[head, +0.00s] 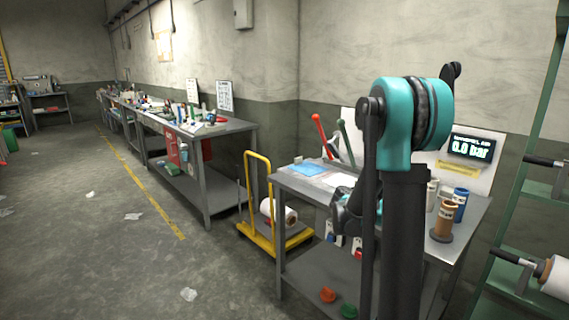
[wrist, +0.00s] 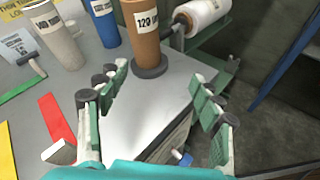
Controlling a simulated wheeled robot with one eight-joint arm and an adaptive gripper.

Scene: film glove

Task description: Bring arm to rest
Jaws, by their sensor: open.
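My arm, with a teal joint and dark links, stands in front of the near workbench (head: 300,183) in the head view. My gripper (wrist: 160,98) shows in the wrist view with its green-and-white fingers spread wide apart. Nothing is between the fingers. It is above the grey bench top (wrist: 160,85), near the bench's edge. A brown cylinder labelled 120 (wrist: 144,30) stands upright on a dark base just beyond the fingers, apart from them. In the head view the gripper is partly hidden behind my arm.
A blue cylinder (wrist: 103,22) and a pale one (wrist: 58,38) stand beside the brown one. A red strip (wrist: 57,118) lies left of my gripper. A green rack with film rolls (head: 555,277) stands at the right. A yellow trolley (head: 262,238) stands left of the bench. Floor at left is mostly open.

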